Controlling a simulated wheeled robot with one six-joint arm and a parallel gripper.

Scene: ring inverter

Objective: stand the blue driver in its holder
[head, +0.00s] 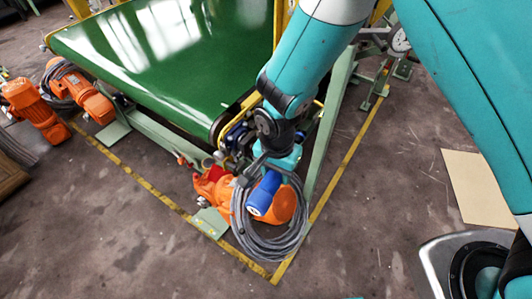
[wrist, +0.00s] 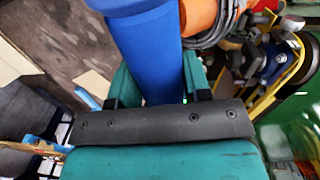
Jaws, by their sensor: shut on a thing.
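The blue driver (head: 264,193) is a thick blue cylinder held at the end of my arm in the head view. My gripper (head: 270,168) is shut on it, and the driver hangs tilted in front of the orange motor and grey cable coil. In the wrist view the driver (wrist: 150,45) stands between the two teal fingers of my gripper (wrist: 156,82) and runs out of the top edge. The dark bar of the gripper hides its near end. I cannot make out the driver's holder in either view.
A green conveyor (head: 160,55) fills the upper left, with orange motors (head: 35,110) beside it. The orange motor (head: 287,205) and cable coil (head: 270,245) lie below my gripper. A tan sheet (head: 478,185) lies on the floor at right. The floor at lower left is clear.

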